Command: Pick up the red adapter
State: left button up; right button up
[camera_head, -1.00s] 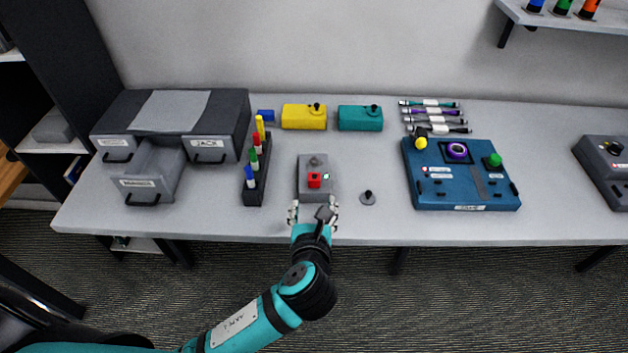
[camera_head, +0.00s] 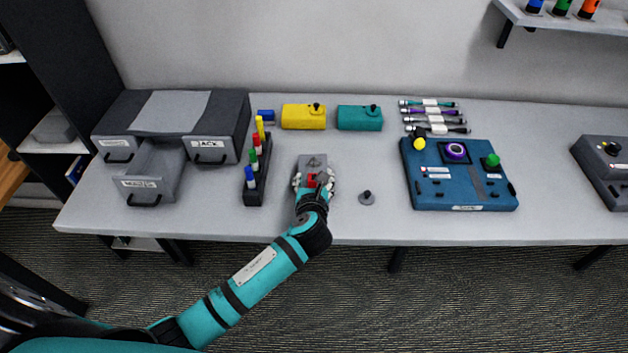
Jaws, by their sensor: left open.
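The red adapter (camera_head: 312,180) sits on top of a small grey box (camera_head: 313,162) near the front middle of the table. My left gripper (camera_head: 314,182) is open over the box, with its fingers on either side of the red adapter. Its wrist covers the front of the box and part of the adapter. I cannot tell whether the fingers touch the adapter. My right gripper does not show.
A dark rack with coloured pegs (camera_head: 256,185) stands just left of the box. A round grey knob piece (camera_head: 367,198) lies to the right. A blue panel (camera_head: 462,190), yellow box (camera_head: 304,117) and teal box (camera_head: 360,118) stand farther off. An open drawer (camera_head: 148,183) juts out at left.

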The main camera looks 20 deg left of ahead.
pick_arm(q)
grip_shut()
dwell(0.3)
